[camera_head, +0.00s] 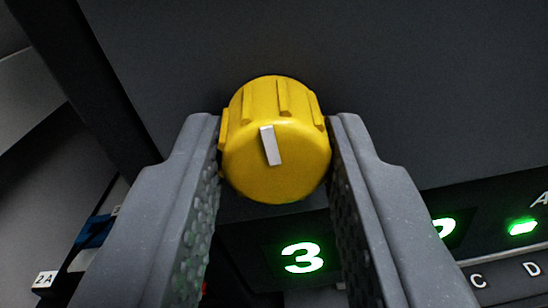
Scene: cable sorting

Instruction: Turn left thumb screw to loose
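The yellow thumb screw (290,175) is a ribbed round knob on a dark grey panel. A white pointer mark on its face stands nearly upright, its top leaning slightly left. My gripper (274,125) has one grey finger on each side of the knob. Both fingertips appear to touch its left and right edges, with no clear gap, so the gripper looks shut on it. The fingers hide parts of the knob's sides.
Below the knob is a dark strip with a lit green "3" (302,257), another partly hidden green digit and a green light (522,227). Labels "C" and "D" sit at lower right. A blue part (95,231) and a "2A" label (45,279) are at lower left.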

